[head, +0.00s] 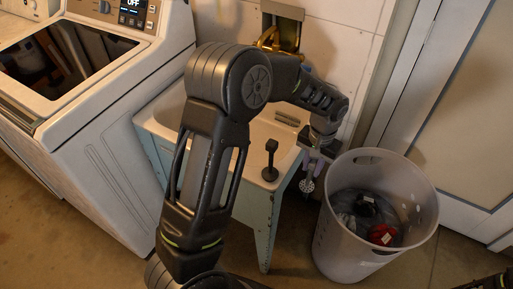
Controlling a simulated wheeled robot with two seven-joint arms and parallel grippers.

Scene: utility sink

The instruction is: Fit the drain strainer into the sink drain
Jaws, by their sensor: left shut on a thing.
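The white sink basin (172,104) stands on a pale blue cabinet beside the washer, and my left arm hides much of its inside. The drain opening is not visible. My left gripper (312,172) points down just past the sink's right edge, above the gap before the laundry basket. It is shut on the drain strainer (307,185), a small round grey perforated piece that hangs at the fingertips, outside the basin. My right gripper does not show; only a dark piece of my own body is at the bottom right corner.
A dark upright object (270,163) stands on the sink's front rim. A brass faucet (277,40) is on the wall behind. A tall laundry basket (340,235) with dark and red cloth stands right of the sink. An open washer (110,120) is at left.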

